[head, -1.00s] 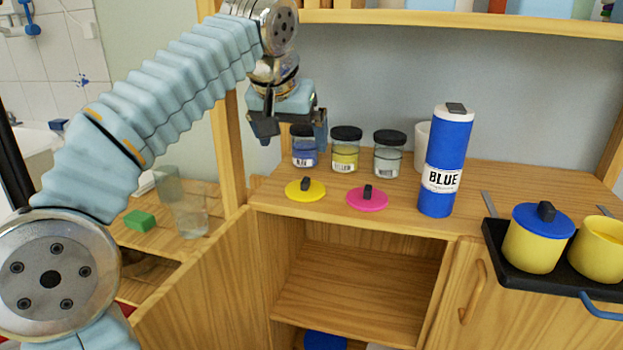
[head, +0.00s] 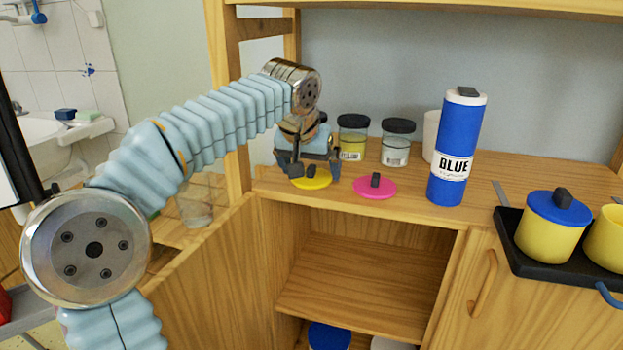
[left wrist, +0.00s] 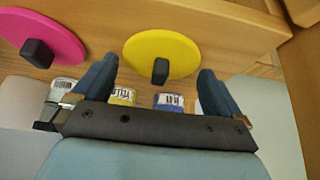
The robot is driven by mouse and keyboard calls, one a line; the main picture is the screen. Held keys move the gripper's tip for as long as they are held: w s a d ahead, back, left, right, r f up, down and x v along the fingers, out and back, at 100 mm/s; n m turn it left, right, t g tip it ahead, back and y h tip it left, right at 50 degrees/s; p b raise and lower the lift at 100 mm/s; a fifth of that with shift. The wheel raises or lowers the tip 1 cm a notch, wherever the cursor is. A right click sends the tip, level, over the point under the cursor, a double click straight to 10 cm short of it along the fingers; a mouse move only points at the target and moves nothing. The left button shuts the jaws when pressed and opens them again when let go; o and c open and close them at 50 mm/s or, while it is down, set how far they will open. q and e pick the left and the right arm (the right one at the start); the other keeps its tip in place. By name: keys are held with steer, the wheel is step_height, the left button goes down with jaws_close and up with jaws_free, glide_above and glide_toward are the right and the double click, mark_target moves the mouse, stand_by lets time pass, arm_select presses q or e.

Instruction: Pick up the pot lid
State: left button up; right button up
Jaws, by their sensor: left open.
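A flat yellow lid (head: 318,181) with a dark knob lies on the cabinet top near its front edge. It also shows in the left wrist view (left wrist: 176,45), its knob between the fingers' lines. A similar pink lid (head: 375,188) lies to its right; it also shows at upper left in the wrist view (left wrist: 45,25). A blue lid (head: 553,207) with a dark knob sits on a yellow pot (head: 545,240) at the right. My left gripper (head: 314,177) is open and empty, pointing down at the yellow lid and partly hiding it. My right gripper is not in view.
Jars (head: 397,143) with black lids stand behind the lids. A tall blue canister (head: 455,150) stands right of the pink lid. A black tray (head: 515,252) carries the pots. An open shelf (head: 350,285) lies below the cabinet top (head: 420,209); a shelf board (head: 430,7) runs above.

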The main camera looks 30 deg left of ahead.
arm_select(q)
steer(key=c, duration=0.7)
steer(key=shift+c, duration=0.2)
steer(key=shift+r, duration=0.15)
